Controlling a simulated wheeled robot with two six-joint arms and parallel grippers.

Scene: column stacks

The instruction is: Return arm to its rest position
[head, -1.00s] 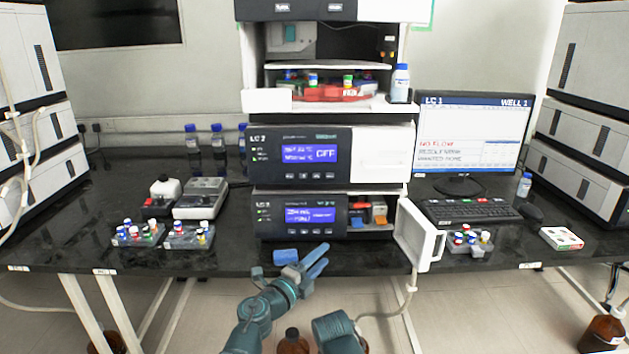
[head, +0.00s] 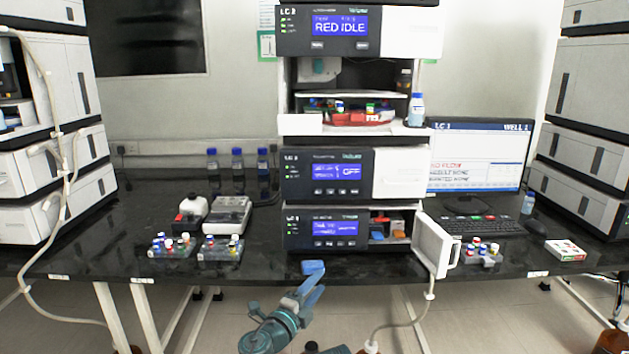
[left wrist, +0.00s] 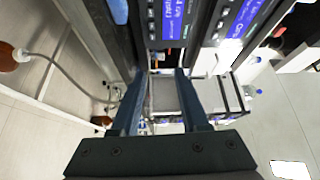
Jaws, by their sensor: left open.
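My left gripper (head: 304,291) is in front of the bench's front edge, at the lower middle of the head view. Its two blue-grey fingers point up and to the right, apart, with nothing between them. In the left wrist view the fingers (left wrist: 160,85) are also apart and empty, with the floor and bench frame seen beyond. My right gripper is not in view.
Vial racks (head: 220,250) sit left.

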